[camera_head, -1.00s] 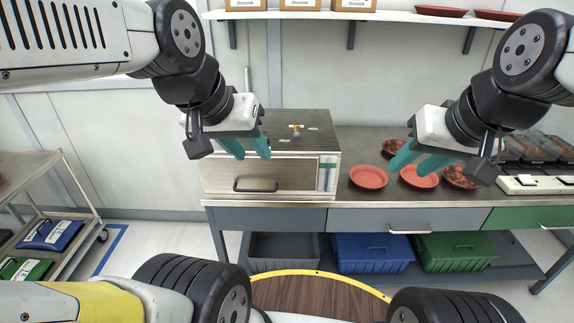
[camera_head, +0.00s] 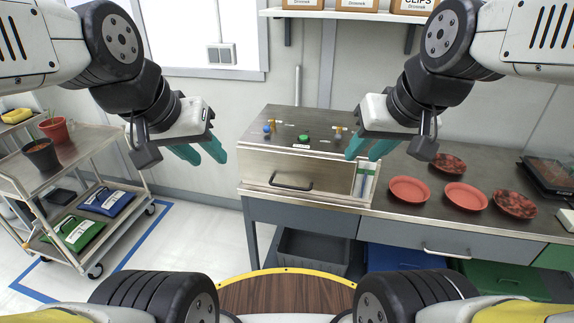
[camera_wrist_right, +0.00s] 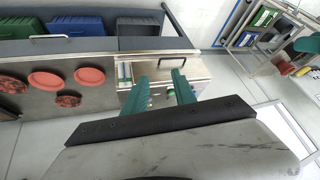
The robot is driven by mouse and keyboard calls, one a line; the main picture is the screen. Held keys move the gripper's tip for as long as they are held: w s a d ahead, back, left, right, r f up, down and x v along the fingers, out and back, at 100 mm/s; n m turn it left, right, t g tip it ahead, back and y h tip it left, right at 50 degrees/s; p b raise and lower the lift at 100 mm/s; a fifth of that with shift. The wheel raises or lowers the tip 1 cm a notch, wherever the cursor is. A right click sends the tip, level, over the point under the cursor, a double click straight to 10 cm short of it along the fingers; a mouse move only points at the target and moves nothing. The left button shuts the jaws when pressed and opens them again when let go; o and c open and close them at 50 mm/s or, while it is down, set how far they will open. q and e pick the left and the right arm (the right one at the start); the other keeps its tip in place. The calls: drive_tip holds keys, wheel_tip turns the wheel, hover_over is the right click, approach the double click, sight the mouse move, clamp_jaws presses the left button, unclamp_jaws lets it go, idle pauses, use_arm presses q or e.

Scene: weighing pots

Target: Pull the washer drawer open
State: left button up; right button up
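The washer (camera_head: 275,126) is a steel box on the left end of the bench, with small knobs and a green button on top. Its drawer (camera_head: 256,171) has a dark bar handle (camera_head: 290,186), and its front looks flush with the box. In the right wrist view, the handle (camera_wrist_right: 172,63) shows just beyond the fingertips. My left gripper (camera_head: 207,157) is open and empty, left of the washer. My right gripper (camera_head: 362,154) is open and empty, in front of the washer's right end in the picture. Neither appears to touch the drawer.
Red plates (camera_head: 409,189) stand on the bench right of the washer. A cart (camera_head: 75,153) with pots is at the left. A grey bin (camera_head: 312,249) sits under the bench. A round wooden top (camera_head: 285,297) is close in front of me. Floor is clear between cart and bench.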

drive_tip(key=w+a+f+n+g, duration=0.1)
drive_tip(key=w+f+n, duration=0.15)
drive_tip(key=w, duration=0.55)
drive_tip(key=n+g+h, duration=0.2)
drive_tip(key=n+g, duration=0.1)
drive_tip(key=n, duration=0.9)
hover_over(290, 187)
drive_tip(key=s, duration=0.2)
wheel_tip(290, 187, down, 20)
drive_tip(key=r, duration=0.1)
drive_tip(key=f, duration=0.2)
drive_tip(key=w+f, duration=0.1)
drive_tip(key=f, duration=0.2)
drive_tip(key=w+f, duration=0.1)
drive_tip(key=f, duration=0.2)
drive_tip(key=shift+f, duration=0.25)
clamp_jaws()
drive_tip(key=shift+r, duration=0.1)
